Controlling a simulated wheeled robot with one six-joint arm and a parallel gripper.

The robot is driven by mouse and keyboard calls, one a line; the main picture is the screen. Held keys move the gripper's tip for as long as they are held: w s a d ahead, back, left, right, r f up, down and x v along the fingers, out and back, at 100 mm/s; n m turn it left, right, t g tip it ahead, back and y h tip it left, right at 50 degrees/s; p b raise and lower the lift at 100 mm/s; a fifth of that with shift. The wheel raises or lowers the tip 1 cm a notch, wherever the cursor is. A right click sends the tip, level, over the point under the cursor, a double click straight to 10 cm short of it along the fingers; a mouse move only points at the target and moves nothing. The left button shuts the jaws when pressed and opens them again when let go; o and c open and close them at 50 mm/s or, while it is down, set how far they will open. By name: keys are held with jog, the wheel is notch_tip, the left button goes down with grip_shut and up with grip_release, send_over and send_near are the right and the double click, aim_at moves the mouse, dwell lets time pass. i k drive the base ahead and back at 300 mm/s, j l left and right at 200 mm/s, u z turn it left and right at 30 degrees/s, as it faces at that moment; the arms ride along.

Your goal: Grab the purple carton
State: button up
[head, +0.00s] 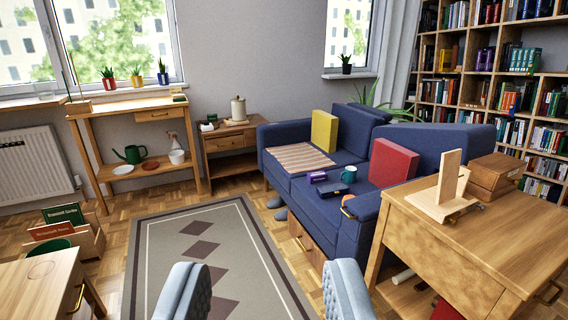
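The purple carton (318,177) is a small box lying on the blue sofa (330,205), near the front edge of its seat. A teal mug (349,174) stands just right of it, and a dark flat item (334,189) lies in front of it. My gripper (267,272) shows as two light blue-grey fingers at the bottom of the view. They are wide apart with nothing between them. The gripper is well short of the sofa, and the carton is beyond it, up and to the right. Nothing hides the carton.
A wooden desk (480,245) with a wooden stand (445,190) and box (496,172) is at right. A wooden cabinet (40,285) is at lower left. Red and yellow cushions and a striped blanket (300,157) are on the sofa. The rug (205,235) ahead is clear.

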aim_at(321, 176)
jog(key=i, duration=1.85)
jog(key=i+z, duration=0.15)
jog(key=i, duration=0.35)
jog(key=i+j+z, duration=0.1)
jog(key=i, duration=0.4)
jog(key=i+j+z, duration=0.15)
jog(key=i, duration=0.4)
